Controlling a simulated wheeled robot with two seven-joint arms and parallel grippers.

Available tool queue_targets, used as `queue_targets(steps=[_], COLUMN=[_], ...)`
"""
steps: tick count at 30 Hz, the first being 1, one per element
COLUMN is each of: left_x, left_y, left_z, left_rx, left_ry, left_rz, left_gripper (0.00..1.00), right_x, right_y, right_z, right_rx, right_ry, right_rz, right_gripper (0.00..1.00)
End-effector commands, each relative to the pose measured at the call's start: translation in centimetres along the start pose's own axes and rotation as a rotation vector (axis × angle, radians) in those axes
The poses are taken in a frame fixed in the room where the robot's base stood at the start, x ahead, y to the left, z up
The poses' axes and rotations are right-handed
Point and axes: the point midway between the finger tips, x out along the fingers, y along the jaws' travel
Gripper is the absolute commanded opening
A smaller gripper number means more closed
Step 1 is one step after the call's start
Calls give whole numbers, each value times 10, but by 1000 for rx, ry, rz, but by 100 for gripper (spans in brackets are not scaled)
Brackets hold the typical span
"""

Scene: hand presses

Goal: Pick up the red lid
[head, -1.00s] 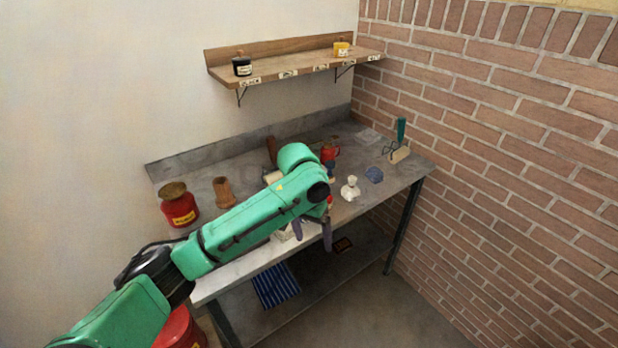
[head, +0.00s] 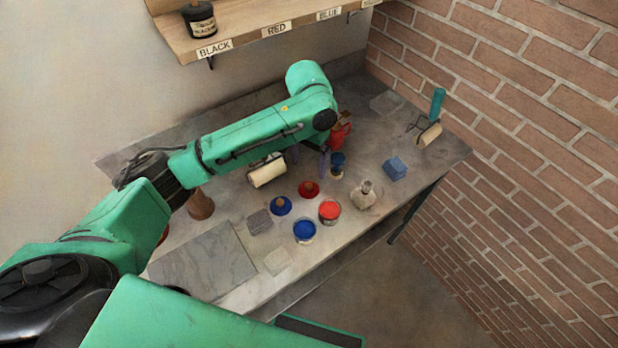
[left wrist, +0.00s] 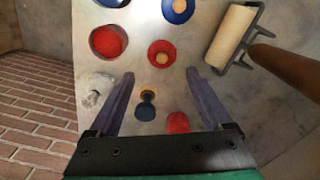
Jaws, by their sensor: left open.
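The red lid (head: 308,188), a small red disc with a wooden knob, lies on the grey bench in the head view. It also shows in the left wrist view (left wrist: 155,48), just beyond the fingertips. My left gripper (head: 309,163) is open, its two purple fingers pointing down behind the lid. In the left wrist view the open jaws (left wrist: 160,74) have nothing held between them. The lid is apart from both fingers. My right gripper is not in view.
A blue lid (head: 281,206), an open red ink pot (head: 329,211) and an open blue ink pot (head: 304,231) stand close by.

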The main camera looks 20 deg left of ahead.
Motion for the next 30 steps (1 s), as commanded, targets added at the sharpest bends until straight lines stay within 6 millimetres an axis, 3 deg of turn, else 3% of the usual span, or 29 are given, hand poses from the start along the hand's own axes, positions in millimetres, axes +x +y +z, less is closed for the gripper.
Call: queue_targets(steps=[6, 15, 23, 27, 29, 30], left_x=[42, 91, 99, 99, 99, 99], left_y=[-1, -4, -3, -4, -4, -4], left_z=[0, -7, -8, -8, -8, -7], left_rx=[-1, -1, 0, 0, 0, 0], left_ry=[-2, -1, 2, 2, 1, 1], left_rz=[-1, -2, -1, -1, -1, -1], left_gripper=[83, 83, 83, 30, 7, 0], right_x=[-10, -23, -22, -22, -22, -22], right_y=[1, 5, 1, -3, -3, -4], right_z=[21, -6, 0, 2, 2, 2], right_rx=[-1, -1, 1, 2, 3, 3], right_ry=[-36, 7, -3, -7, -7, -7], right_rz=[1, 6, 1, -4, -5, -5], right_gripper=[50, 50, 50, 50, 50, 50])
